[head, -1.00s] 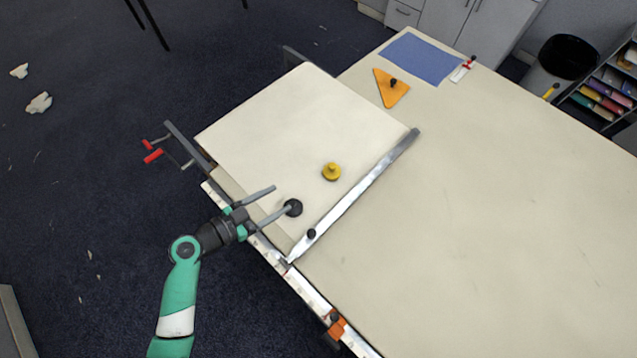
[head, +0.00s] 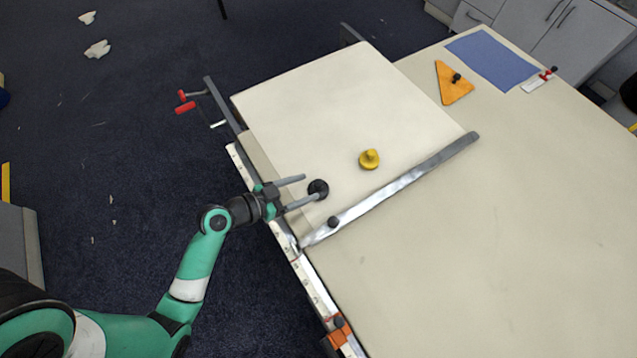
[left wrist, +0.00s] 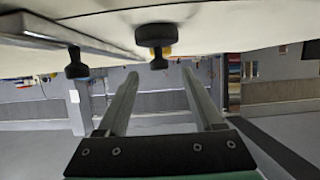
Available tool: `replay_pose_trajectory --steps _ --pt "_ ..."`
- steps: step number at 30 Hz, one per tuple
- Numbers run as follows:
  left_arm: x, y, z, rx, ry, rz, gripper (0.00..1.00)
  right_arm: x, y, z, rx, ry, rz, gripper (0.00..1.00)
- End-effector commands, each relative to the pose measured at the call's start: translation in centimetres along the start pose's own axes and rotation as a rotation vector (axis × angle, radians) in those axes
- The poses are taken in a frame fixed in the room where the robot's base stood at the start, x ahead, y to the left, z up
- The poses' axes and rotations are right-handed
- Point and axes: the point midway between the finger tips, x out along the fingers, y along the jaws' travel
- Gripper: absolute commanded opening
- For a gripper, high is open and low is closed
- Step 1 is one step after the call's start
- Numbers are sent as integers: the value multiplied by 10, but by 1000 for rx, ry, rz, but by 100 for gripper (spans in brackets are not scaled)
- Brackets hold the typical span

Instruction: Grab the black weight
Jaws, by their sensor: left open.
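The black weight (head: 318,188), a small round piece with a knob, sits on the pale raised board near its front left edge. In the left wrist view, which is upside down, the black weight (left wrist: 157,38) is centred beyond the fingertips. My left gripper (head: 311,187) is open and empty, with its fingers pointing right toward the weight. The lower finger overlaps the weight's lower edge in the head view. Both fingers (left wrist: 160,75) show apart in the left wrist view, with a gap between them and the weight. My right gripper is not in view.
A yellow weight (head: 369,159) stands behind the black one. A metal bar (head: 400,185) with a black knob (head: 333,222) runs close on the right. An orange triangle (head: 453,84) and a blue sheet (head: 490,58) lie farther back. The right table area is clear.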

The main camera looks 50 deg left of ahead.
Motion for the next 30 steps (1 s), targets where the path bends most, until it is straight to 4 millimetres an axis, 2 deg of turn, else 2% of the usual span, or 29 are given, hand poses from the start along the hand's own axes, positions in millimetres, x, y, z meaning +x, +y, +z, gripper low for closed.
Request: replay_pose_trajectory --steps 5,13,21,30 --pt "6 1 -1 0 -1 2 68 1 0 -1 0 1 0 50" --pt "48 2 2 1 -1 3 68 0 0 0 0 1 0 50" --pt "53 1 2 0 0 -1 68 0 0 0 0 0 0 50" --pt "53 1 2 0 0 0 14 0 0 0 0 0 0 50"
